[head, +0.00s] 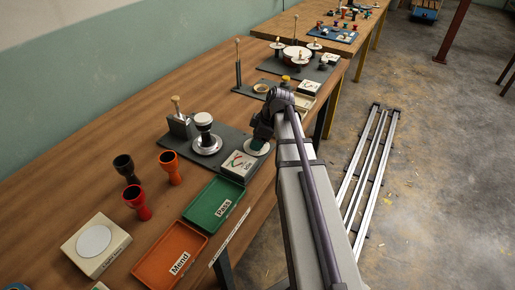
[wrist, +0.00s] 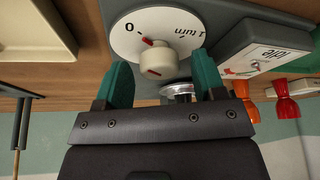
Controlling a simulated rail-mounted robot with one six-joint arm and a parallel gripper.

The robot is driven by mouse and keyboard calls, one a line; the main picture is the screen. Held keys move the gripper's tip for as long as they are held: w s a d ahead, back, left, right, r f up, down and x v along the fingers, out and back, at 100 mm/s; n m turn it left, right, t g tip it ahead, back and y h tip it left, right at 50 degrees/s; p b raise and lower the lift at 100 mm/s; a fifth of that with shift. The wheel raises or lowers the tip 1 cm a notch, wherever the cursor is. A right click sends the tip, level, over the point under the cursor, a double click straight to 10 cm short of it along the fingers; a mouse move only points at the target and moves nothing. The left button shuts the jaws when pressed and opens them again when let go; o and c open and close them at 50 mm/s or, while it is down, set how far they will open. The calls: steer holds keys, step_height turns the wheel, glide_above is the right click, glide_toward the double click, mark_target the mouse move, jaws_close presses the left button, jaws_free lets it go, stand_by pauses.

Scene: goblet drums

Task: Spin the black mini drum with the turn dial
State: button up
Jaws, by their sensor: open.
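A small black drum with a white head (head: 204,121) stands upright on a round silver turntable (head: 208,146) on a dark base plate. The turn dial is a white disc (head: 257,147), partly hidden by my gripper in the head view. In the wrist view the dial disc (wrist: 125,38) carries a cream knob (wrist: 157,62); its red mark is on the side towards the "0". The "1 turn" lettering lies across the disc. My gripper (wrist: 161,70) is open, its green fingertips either side of the knob, with visible gaps. A silver rim (wrist: 178,90) shows between the fingers.
A meter box (head: 239,164) reading "Idle" in the wrist view (wrist: 262,50) stands beside the dial. A black goblet (head: 125,168), a red one (head: 136,202) and an orange one (head: 171,167) stand left. Green (head: 240,187) and orange (head: 148,270) trays lie in front.

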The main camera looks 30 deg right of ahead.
steer(key=c, duration=0.9)
steer(key=shift+m, duration=0.3)
steer(key=m, duration=0.2)
steer(key=m+t+h, duration=0.1)
steer(key=m, duration=0.1)
steer(key=shift+s+a+h, duration=0.1)
steer(key=shift+h, duration=0.2)
steer(key=m+h, duration=0.1)
steer(key=m, duration=0.1)
steer(key=m+h, duration=0.1)
steer(key=m, duration=0.2)
steer(key=shift+m+t, duration=0.3)
steer(key=shift+t, duration=0.1)
steer(key=m+h, duration=0.1)
steer(key=m, duration=0.3)
steer(key=shift+a+m+h, duration=0.15)
steer(key=shift+m+h, duration=0.15)
steer(key=shift+h, duration=0.1)
steer(key=m, duration=0.2)
steer(key=m+g+h, duration=0.1)
steer(key=m, duration=0.1)
steer(key=shift+m+h, duration=0.3)
steer(key=shift+m, duration=0.1)
